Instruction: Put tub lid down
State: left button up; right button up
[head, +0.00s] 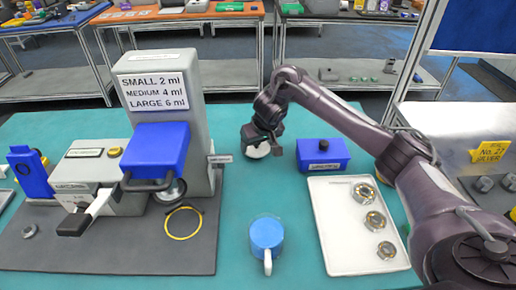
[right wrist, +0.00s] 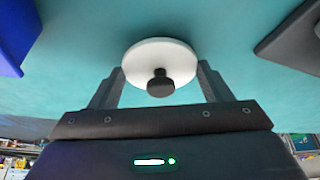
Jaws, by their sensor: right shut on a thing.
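The lid (right wrist: 178,55) is a round white disc with a black knob, seen in the right wrist view. In the head view the lid (head: 258,151) is partly hidden below my right gripper (head: 264,143). My right gripper (right wrist: 160,88) is shut on the lid, with one finger at each side of it. The lid is over or on the teal mat, between the grey machine and the blue box; I cannot tell whether it touches the mat. My left gripper is not in view.
A blue box (head: 335,161) with a black knob stands just right of the lid. A white tray (head: 340,238) with several metal rings is nearer. The grey machine (head: 200,100) stands left. The teal mat (head: 265,190) is clear between them.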

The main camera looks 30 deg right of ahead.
jog(key=shift+f, duration=0.4)
jog(key=shift+f, duration=0.1)
jog(key=o, duration=0.9)
jog(key=shift+o, duration=0.2)
jog(key=shift+r, duration=0.35)
jog(key=p+v, duration=0.5)
jog(key=v, duration=0.6)
jog(key=shift+s+r+p, duration=0.25)
jog(key=shift+p, duration=0.05)
